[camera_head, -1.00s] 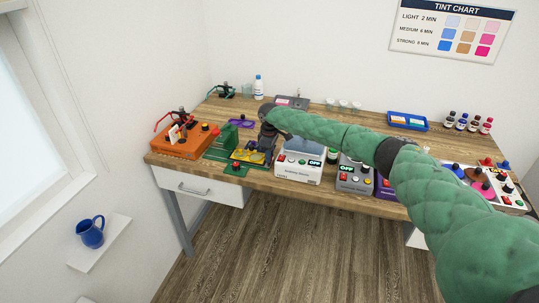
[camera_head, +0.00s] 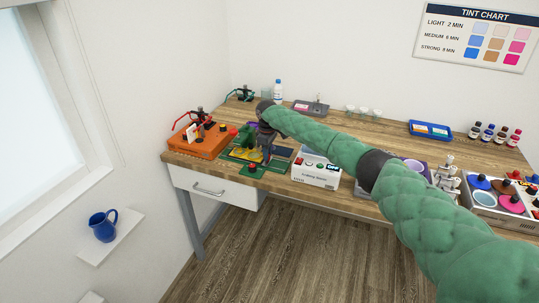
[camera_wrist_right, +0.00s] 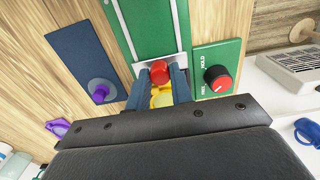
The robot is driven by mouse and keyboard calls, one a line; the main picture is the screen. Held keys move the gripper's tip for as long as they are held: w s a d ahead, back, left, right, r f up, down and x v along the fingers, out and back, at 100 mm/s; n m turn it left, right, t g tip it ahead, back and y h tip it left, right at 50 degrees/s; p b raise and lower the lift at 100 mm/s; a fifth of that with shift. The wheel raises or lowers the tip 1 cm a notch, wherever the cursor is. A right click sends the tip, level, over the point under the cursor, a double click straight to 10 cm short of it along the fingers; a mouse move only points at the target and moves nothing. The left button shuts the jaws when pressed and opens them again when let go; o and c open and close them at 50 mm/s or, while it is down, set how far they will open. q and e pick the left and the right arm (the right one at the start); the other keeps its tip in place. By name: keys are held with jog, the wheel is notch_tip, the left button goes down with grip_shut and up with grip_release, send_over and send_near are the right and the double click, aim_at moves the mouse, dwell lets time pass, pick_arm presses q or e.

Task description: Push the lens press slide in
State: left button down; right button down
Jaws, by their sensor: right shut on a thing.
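My right gripper (camera_head: 266,157) is over the green lens press (camera_head: 246,137) at the left part of the table. In the wrist view the right gripper (camera_wrist_right: 160,78) is shut on a round red knob (camera_wrist_right: 160,72), with one blue finger on each side. The knob sits at the near end of a green strip between pale rails (camera_wrist_right: 149,28), which seems to be the slide. A yellow part (camera_wrist_right: 162,96) shows between the fingers, partly hidden. How far the slide is in, I cannot tell. My left gripper is not in view.
A green panel with a red dial (camera_wrist_right: 217,78) stands close beside the right finger. A blue plate with a purple knob (camera_wrist_right: 99,92) is on the other side. An orange box (camera_head: 198,142) and a white box (camera_head: 316,172) flank the press.

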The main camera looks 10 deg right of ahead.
jog(key=shift+w+r, duration=0.1)
jog(key=shift+r, duration=0.15)
jog(key=c, duration=1.5)
grip_release()
jog(key=shift+a, duration=0.1)
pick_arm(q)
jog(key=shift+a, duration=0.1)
pick_arm(e)
jog(key=shift+o, duration=1.3)
jog(key=shift+w+a+f, duration=0.1)
jog(key=shift+a+f, duration=0.05)
jog(key=shift+f, duration=0.05)
jog(key=shift+r, duration=0.4)
notch_tip(320, 180, up, 6)
jog(key=b, duration=0.2)
jog(key=shift+f+b, duration=0.25)
jog(key=shift+b, duration=0.05)
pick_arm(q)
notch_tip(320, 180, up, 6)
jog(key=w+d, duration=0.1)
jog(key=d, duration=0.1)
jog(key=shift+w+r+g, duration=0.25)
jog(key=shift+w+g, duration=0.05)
pick_arm(e)
jog(key=shift+r, duration=0.75)
jog(key=shift+f, duration=0.1)
